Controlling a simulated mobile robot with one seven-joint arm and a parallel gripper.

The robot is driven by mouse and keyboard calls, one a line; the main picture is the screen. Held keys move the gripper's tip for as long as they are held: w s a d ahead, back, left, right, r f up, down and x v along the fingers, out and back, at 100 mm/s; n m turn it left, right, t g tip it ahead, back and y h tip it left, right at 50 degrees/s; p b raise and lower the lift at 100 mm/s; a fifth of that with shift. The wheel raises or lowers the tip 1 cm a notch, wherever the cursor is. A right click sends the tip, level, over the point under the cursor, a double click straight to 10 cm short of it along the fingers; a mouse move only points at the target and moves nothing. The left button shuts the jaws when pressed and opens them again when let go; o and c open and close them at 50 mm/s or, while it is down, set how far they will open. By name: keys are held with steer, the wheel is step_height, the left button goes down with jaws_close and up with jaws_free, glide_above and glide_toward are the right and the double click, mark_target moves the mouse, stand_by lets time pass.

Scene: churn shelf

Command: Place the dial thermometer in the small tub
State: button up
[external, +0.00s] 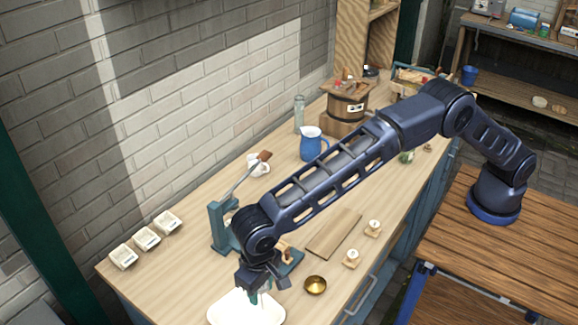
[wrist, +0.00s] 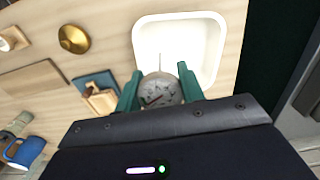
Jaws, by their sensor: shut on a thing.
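My gripper (wrist: 160,80) is shut on the dial thermometer (wrist: 160,91), whose round pale face with a red needle shows between the two green fingers. Its thin stem points towards the white tub in the wrist view. The white tub (wrist: 150,32), a shallow open box with rounded corners, lies just beyond the fingers and looks empty where it shows. In the external view my gripper (external: 262,284) hangs over the back part of the tub (external: 222,310) at the bottom edge of the picture. Whether the thermometer touches the tub I cannot tell.
A brass bowl (external: 315,285) and a teal stand with a lever (external: 222,226) are close by. A wooden board (external: 333,233), a blue jug (external: 312,145) and three small white boxes (external: 146,239) stand on the bench. The bench's near left end is fairly clear.

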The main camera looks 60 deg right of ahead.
steer(key=shift+f, duration=2.75)
steer(key=shift+f, duration=0.2)
steer(key=o, duration=1)
steer(key=shift+c, duration=0.2)
steer(key=shift+r, duration=0.1)
